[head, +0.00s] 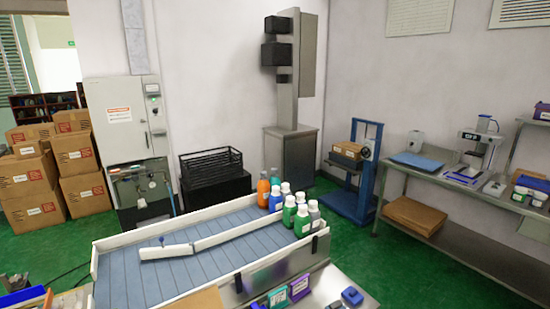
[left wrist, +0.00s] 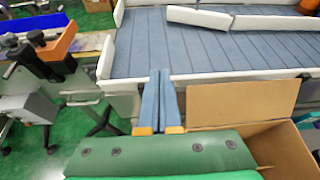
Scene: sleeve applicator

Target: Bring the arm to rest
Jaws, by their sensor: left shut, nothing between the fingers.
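My left gripper (left wrist: 160,76) shows in the left wrist view. Its two blue-grey fingers are shut against each other with nothing between them. They point up the picture, with the tips over the near edge of a grey slatted conveyor (left wrist: 215,58). Part of my green wrist body fills the bottom of that view. In the head view neither gripper is visible. The conveyor (head: 120,279) there has white side walls and a white angled guide (head: 222,237) across it.
Several capped bottles (head: 302,220) stand at the conveyor's far right end. An open cardboard box (left wrist: 285,135) lies right of my left gripper. A dark device with an orange part (left wrist: 55,48) is at left. A steel bench (head: 450,182) stands at the right wall, with green floor between.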

